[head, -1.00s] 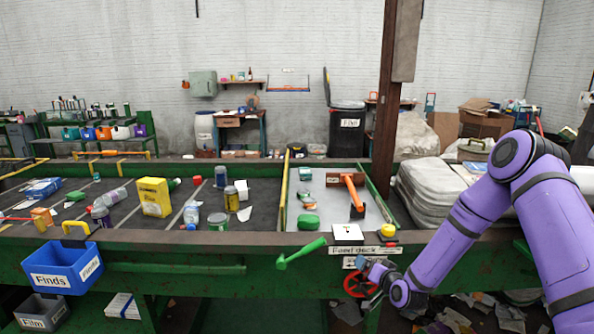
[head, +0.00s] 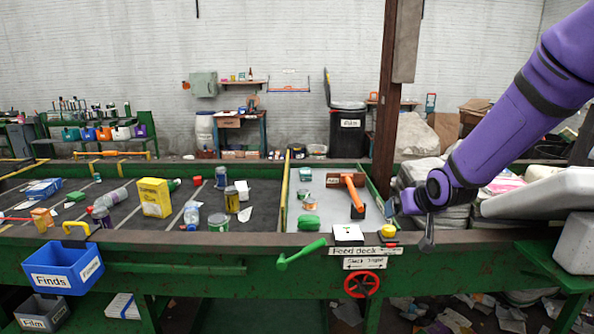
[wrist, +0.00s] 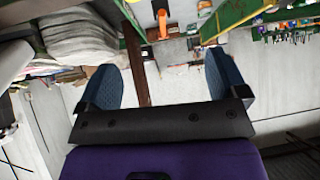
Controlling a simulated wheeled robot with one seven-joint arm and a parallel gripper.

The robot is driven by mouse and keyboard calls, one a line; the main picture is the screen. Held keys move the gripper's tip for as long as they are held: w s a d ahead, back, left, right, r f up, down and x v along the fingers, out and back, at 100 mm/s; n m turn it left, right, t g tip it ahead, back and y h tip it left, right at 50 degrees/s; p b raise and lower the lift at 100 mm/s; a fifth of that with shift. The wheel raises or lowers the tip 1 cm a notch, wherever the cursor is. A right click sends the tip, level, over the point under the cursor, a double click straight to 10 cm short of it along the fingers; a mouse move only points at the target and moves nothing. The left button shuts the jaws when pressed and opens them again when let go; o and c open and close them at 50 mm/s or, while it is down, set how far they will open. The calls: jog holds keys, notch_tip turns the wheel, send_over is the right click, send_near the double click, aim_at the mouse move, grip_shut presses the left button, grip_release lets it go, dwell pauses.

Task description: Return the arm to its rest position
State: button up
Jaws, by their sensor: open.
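My purple arm comes in from the upper right in the head view. My gripper (head: 408,222) hangs at the right end of the green belt frame, just right of the yellow button (head: 388,230). In the wrist view its two blue fingers (wrist: 164,82) stand wide apart with nothing between them. The gripper is open and empty. The red handwheel (head: 361,284) is on the front of the frame, below and left of the gripper, and is apart from it.
The belt (head: 265,215) carries several cans, bottles and boxes. An orange-handled tool (head: 353,192) stands on the grey deck (head: 330,212). A blue Finds bin (head: 62,270) hangs at the front left. A brown post (head: 385,110) and grey sacks (head: 425,180) stand behind the gripper.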

jog(key=s+d+r+g, duration=0.1)
jog(key=s+r, duration=0.4)
jog(key=s, duration=0.6)
jog(key=s+d+r+g+h, duration=0.1)
jog(key=s+r, duration=0.4)
jog(key=s, duration=0.7)
jog(key=s+r+g, duration=0.2)
jog(key=s+r, duration=0.3)
jog(key=s, duration=0.7)
jog(key=shift+d+m, duration=0.4)
